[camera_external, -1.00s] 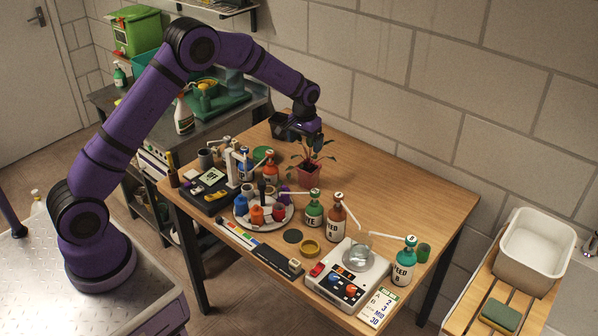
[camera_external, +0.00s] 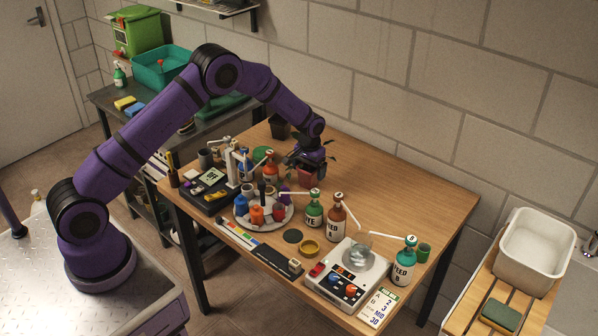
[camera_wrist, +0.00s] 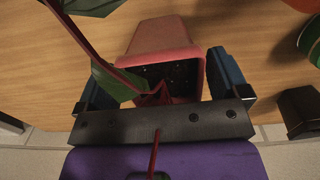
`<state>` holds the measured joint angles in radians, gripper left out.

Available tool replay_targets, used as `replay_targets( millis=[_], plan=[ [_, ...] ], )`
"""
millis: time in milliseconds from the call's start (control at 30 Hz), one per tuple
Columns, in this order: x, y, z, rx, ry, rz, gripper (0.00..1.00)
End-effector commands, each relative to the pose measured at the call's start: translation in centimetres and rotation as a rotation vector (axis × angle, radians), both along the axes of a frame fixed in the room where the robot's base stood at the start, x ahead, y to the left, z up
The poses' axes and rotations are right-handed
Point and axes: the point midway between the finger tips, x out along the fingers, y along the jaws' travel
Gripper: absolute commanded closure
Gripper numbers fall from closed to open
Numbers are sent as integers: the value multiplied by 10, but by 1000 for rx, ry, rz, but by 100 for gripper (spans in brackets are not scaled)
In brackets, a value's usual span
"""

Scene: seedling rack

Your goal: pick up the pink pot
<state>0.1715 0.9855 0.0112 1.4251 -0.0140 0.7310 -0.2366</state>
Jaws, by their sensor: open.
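The pink pot (camera_external: 306,178) stands on the wooden table, holding dark soil and a leafy plant with red stems. My gripper (camera_external: 308,165) is low over it in the external view and hides most of the plant. In the wrist view the pink pot (camera_wrist: 165,52) lies between the two blue fingers of my gripper (camera_wrist: 163,80), which are spread to either side of its rim. A small gap shows beside each finger. A red stem and green leaves (camera_wrist: 108,85) cross in front of the left finger.
A round tray (camera_external: 240,222) with small coloured pots, dosing bottles (camera_external: 337,220) and a scale (camera_external: 322,288) are nearer the front. The table's right rear is clear.

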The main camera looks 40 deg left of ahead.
Motion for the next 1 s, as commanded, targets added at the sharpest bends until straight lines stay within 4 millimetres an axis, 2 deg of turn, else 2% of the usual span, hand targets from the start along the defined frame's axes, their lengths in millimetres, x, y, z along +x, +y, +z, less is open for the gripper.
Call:
replay_targets(
  millis=[233, 500, 700, 767, 1000],
  plan=[
    [1, 2, -35, 0, 2, 0, 7],
    [2, 2, -38, 0, -1, 0, 7],
    [2, 2, -38, 0, 0, 0, 53],
    [2, 2, -38, 0, 0, 0, 64],
    [2, 2, -37, 0, -1, 0, 64]
  ],
)
